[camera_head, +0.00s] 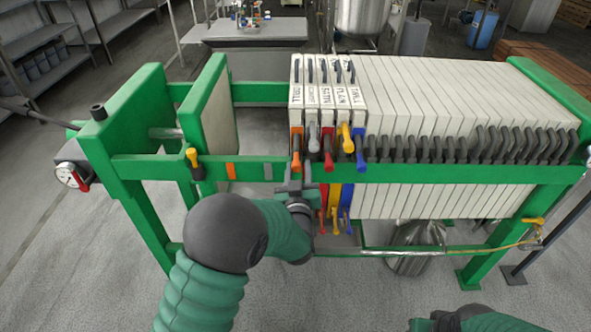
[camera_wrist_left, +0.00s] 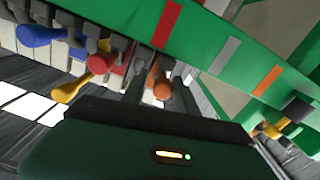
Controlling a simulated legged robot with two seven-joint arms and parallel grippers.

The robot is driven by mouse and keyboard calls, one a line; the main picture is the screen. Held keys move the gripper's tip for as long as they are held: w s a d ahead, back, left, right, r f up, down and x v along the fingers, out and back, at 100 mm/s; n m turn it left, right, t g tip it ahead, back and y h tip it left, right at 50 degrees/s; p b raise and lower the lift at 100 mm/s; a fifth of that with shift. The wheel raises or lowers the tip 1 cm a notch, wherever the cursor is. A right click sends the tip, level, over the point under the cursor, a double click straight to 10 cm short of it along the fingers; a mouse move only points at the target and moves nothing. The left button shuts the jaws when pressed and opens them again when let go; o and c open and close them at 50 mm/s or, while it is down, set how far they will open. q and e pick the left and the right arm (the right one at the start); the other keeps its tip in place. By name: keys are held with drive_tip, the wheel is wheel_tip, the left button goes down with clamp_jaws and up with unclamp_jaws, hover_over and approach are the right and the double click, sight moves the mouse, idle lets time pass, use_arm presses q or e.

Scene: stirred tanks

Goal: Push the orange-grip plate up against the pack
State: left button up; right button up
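The orange-grip plate (camera_head: 295,92) is the leftmost of several labelled white plates, standing upright at the left end of the pack (camera_head: 450,95). Any thin gap between it and its grey-grip neighbour is hard to tell. Its orange grip (camera_head: 296,166) hangs at the green front rail and also shows in the left wrist view (camera_wrist_left: 162,87). My left gripper (camera_head: 296,186) is open just below this grip, its fingers on either side of it in the wrist view; contact is unclear. My right gripper (camera_head: 432,324) is at the bottom edge, partly cut off, its opening unclear.
The green front rail (camera_head: 440,173) carries an orange mark (camera_head: 230,171) and a grey mark (camera_head: 268,172). Red (camera_head: 328,163), yellow (camera_head: 346,138) and blue (camera_head: 361,160) grips sit close by. A wide open space lies between the plates and the green-edged follower (camera_head: 207,98).

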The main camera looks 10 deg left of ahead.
use_arm(q)
drive_tip(key=shift+o, duration=1.1)
drive_tip(key=shift+d, duration=0.15)
drive_tip(key=shift+s, duration=0.1)
drive_tip(key=v, duration=1.6)
drive_tip(key=shift+s+d, duration=0.2)
drive_tip(key=shift+s, duration=0.05)
